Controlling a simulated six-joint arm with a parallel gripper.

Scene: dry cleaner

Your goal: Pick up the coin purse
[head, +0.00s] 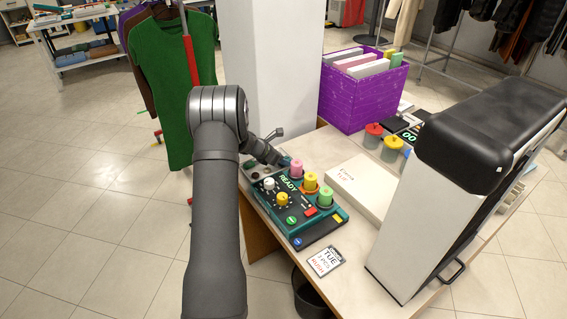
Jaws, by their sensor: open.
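I cannot make out a coin purse for certain in the head view. My gripper (274,154) is small and partly hidden by my own arm. It is at the far left end of the counter (353,230), just behind the teal control box (310,227). It is open, and I see nothing held in it. Small items lie on the counter beside and below it, left of the control box, too small and covered to identify.
The control box carries pink, orange and green spools. A purple file box (352,100), red and yellow-lidded jars (391,149), a flat white box (363,187), a paper tag (324,261) and a large black-padded press (492,135) crowd the counter. A green garment (176,85) hangs at left.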

